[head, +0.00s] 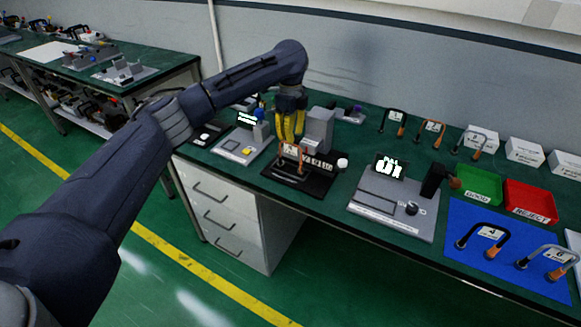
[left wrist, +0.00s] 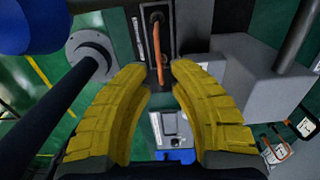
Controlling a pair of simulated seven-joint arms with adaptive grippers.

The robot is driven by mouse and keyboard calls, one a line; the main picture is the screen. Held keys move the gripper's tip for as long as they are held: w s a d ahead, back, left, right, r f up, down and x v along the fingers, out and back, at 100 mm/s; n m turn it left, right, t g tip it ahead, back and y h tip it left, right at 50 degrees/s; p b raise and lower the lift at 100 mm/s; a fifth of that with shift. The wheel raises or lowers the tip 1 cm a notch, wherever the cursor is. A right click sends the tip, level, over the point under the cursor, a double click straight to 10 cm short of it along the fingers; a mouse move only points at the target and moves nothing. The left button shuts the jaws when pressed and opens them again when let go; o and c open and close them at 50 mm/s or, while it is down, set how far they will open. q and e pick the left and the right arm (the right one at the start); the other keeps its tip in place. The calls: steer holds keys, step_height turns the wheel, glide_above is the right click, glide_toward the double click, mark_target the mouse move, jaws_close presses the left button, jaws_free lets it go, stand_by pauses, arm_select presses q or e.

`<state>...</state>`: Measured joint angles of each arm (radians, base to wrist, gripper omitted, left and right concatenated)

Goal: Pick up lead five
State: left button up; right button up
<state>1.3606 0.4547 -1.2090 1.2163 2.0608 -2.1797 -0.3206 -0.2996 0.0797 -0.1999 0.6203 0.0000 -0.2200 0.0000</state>
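My left gripper (head: 291,122) points down over a black fixture (head: 310,182). In this fixture a lead with an orange part (head: 281,160) stands, with a white tag whose number I cannot read for sure. In the left wrist view the yellow fingers (left wrist: 160,72) are apart with nothing held, and the orange lead (left wrist: 158,48) shows just beyond the gap between the tips. The fingers hide part of the lead in the head view. Other tagged leads stand elsewhere: a dark one (head: 482,229) and a grey one (head: 540,252). My right gripper is not in view.
A grey block (head: 319,124) stands close beside the left gripper. A grey device with a lit display (head: 392,210) is to the right, then a green bin (head: 478,185), a red bin (head: 529,200) and a blue mat (head: 462,258). Several leads stand at the back.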

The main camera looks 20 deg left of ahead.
mark_target(290, 146)
arm_select(q)
steer(key=shift+f, duration=2.65)
jaws_close()
